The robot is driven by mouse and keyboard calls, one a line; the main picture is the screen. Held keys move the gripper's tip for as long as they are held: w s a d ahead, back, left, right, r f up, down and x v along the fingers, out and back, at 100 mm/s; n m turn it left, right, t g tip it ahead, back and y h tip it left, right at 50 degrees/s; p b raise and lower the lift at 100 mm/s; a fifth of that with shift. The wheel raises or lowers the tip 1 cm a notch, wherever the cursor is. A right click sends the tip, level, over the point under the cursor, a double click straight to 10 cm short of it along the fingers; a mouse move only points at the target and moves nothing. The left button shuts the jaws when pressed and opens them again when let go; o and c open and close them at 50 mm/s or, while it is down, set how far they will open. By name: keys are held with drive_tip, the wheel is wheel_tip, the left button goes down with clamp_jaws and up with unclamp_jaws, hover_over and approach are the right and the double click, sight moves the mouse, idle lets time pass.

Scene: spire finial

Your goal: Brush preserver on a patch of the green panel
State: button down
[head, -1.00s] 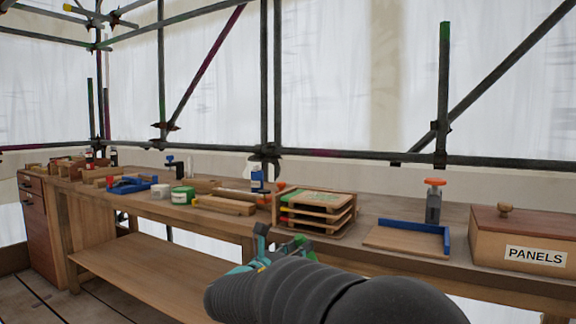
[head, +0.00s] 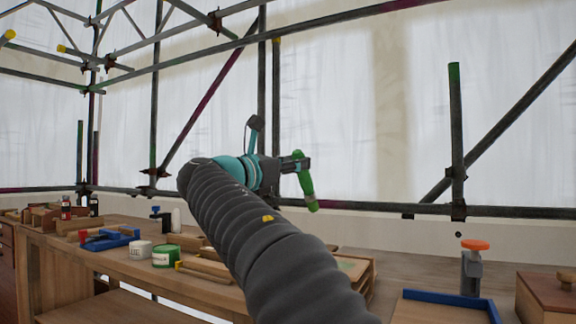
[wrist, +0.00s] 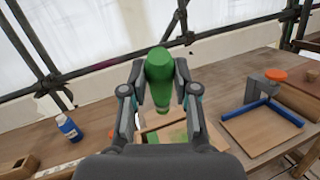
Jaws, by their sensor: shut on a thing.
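My gripper (head: 298,165) is raised above the bench, in front of the white sheeting. The stacked wooden rack (head: 368,280) is below, largely hidden by my arm. Part of the green panel (head: 352,266) shows on its top, and it also shows in the wrist view (wrist: 178,136) beneath the gripper.
A blue-edged wooden board (head: 445,308) and a grey clamp with an orange knob (head: 472,268) are right of the rack. A blue bottle (wrist: 68,127) stands left in the wrist view. Scaffold poles (head: 458,140) rise behind the bench.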

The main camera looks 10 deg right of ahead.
sight(303, 182)
drive_tip(key=shift+a+f+b, duration=0.15)
drive_tip(key=shift+f+b, duration=0.95)
drive_tip(key=shift+b, duration=0.1)
drive_tip(key=shift+a+f+b, duration=0.15)
drive_tip(key=shift+f+b, duration=0.9)
drive_tip(key=shift+b, duration=0.15)
drive_tip(key=shift+f+b, duration=0.35)
drive_tip(key=shift+b, duration=0.05)
drive_tip(key=shift+s, duration=0.1)
